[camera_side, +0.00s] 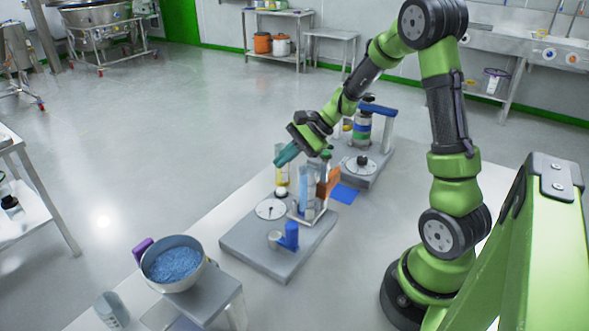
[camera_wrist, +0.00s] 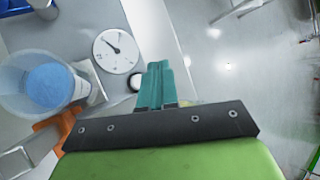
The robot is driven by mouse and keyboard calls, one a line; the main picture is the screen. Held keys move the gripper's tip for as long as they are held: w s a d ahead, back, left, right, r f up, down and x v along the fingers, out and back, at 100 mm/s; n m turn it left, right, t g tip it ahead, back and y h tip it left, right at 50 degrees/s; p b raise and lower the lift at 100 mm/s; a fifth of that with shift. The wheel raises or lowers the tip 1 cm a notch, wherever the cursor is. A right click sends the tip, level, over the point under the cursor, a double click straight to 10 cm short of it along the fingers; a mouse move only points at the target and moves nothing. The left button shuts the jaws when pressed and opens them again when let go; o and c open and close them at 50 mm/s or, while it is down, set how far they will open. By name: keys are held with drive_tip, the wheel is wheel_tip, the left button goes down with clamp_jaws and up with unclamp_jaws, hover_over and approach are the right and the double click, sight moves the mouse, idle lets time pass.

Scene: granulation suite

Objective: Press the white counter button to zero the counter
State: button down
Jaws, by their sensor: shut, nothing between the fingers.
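My gripper (camera_side: 280,159) has teal fingers, shut and empty, and hangs above the near grey base plate (camera_side: 262,252). The fingers also show in the wrist view (camera_wrist: 157,82). A small white round part (camera_side: 281,191), which looks like the counter button, sits below the fingers beside the white dial (camera_side: 270,209). In the wrist view a white, dark-rimmed round part (camera_wrist: 134,82) shows just left of the fingers, partly hidden by them. The dial (camera_wrist: 118,51) lies up and left of it, its dark pointer visible. In the side view the fingers are apart from the white part.
A clear container (camera_wrist: 48,88) of blue granules and an orange part (camera_side: 329,185) stand close beside the fingers. A blue piece (camera_side: 290,236) rises from the plate's front. A steel bowl of blue granules (camera_side: 173,264) stands at the near left. A second device (camera_side: 361,165) stands behind.

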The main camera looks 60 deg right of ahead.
sight(285, 190)
drive_tip(key=shift+f, duration=2.8)
drive_tip(key=shift+f, duration=0.15)
drive_tip(key=shift+f, duration=0.25)
drive_tip(key=shift+f, duration=0.5)
idle(0.3)
drive_tip(key=shift+r, duration=0.95)
drive_tip(key=shift+r, duration=2.5)
